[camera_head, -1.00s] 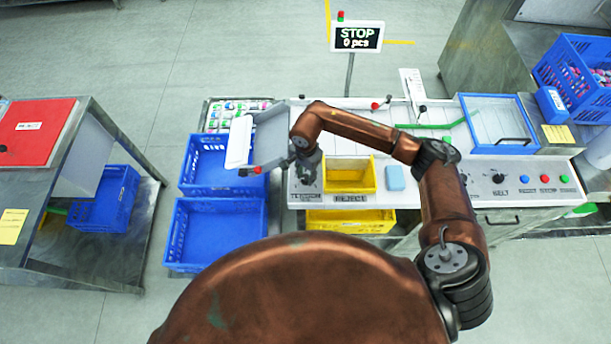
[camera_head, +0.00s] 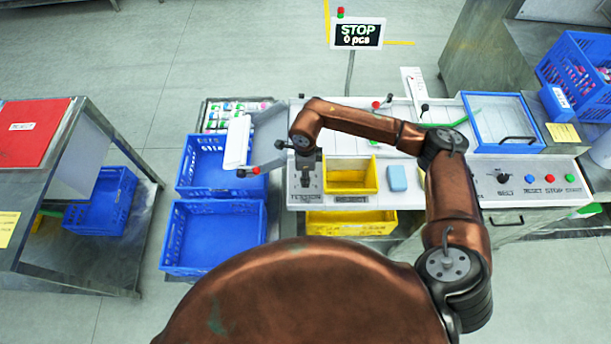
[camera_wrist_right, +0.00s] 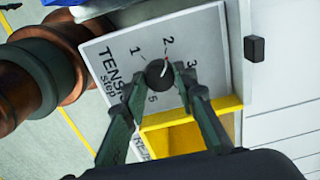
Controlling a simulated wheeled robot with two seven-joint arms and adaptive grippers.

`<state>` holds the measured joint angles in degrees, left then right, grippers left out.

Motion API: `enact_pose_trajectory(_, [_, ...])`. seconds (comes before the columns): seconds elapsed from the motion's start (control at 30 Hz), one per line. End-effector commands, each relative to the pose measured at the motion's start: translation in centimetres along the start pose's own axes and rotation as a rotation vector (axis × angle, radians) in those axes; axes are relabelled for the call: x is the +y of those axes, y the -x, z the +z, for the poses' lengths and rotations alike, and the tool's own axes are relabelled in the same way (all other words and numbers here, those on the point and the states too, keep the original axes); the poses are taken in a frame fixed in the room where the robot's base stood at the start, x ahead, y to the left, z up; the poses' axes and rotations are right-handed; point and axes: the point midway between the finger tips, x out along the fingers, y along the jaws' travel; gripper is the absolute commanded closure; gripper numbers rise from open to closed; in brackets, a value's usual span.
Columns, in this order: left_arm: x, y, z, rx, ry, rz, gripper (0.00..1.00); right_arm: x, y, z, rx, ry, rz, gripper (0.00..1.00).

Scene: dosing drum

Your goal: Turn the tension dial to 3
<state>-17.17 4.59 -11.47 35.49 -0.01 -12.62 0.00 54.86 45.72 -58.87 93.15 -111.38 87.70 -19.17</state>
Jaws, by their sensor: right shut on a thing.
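The tension dial (camera_wrist_right: 158,74) is a round black knob on a pale plate (camera_wrist_right: 110,50) with printed numbers and the word TENSION. Its white mark points at about the 2. My right gripper (camera_wrist_right: 156,80) has its fingers on both sides of the knob and is shut on it. In the head view my right gripper (camera_head: 305,172) points down over the tension panel (camera_head: 312,190), and it hides the dial there. My left gripper is not in view.
A yellow bin (camera_head: 350,188) stands just right of the panel, close to one finger. A blue block (camera_head: 397,178) lies farther right. Blue crates (camera_head: 215,272) stand to the left. The display (camera_head: 357,34) reads STOP, 0 pcs.

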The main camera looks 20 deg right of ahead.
Motion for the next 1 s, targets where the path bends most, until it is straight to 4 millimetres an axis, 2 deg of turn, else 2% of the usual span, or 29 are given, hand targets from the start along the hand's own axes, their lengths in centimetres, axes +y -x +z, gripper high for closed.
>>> enact_pose_trajectory(0.6, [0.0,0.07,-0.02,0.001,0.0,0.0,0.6,-0.01,0.07,-0.01,0.0,-0.574,0.0,0.98])
enact_pose_trajectory(1.0, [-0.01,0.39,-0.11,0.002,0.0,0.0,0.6,-0.04,0.06,0.0,0.0,-0.826,-0.001,0.98])
